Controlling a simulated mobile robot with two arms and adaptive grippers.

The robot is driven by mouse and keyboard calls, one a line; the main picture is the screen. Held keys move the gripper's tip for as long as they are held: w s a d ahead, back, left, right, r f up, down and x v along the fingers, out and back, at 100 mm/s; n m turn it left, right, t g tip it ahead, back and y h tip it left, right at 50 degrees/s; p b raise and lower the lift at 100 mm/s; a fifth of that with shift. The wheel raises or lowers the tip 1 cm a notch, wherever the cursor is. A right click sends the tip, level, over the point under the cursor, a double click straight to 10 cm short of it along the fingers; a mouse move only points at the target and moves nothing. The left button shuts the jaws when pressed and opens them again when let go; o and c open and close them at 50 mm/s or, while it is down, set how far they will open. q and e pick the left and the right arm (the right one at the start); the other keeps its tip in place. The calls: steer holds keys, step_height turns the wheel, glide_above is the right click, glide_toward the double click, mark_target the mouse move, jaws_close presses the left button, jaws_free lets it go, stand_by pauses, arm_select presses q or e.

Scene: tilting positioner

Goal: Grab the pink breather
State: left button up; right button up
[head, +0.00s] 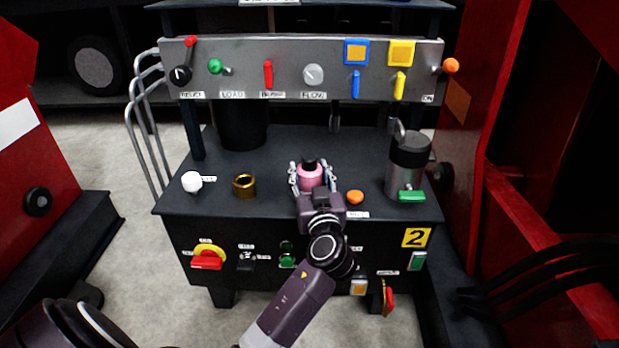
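The pink breather (310,175), a small pink body with a black top, stands on the dark bench top, near the middle of the head view. My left gripper (311,177) reaches it from the front, with one finger at each side of the breather. The fingers are spread wide around it, and I cannot tell if they touch it. The gripper's body hides the foot of the breather. My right gripper is not in view.
On the dark bench (225,205) stand a white knob (192,182), a brass ring (244,187), an orange button (355,198) and a metal canister (408,168). A panel (300,50) with levers rises behind. Red machinery (500,130) stands close at the right.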

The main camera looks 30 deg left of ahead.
arm_select(q)
steer(key=c, duration=0.5)
steer(key=shift+c, duration=0.7)
steer(key=shift+r, duration=0.15)
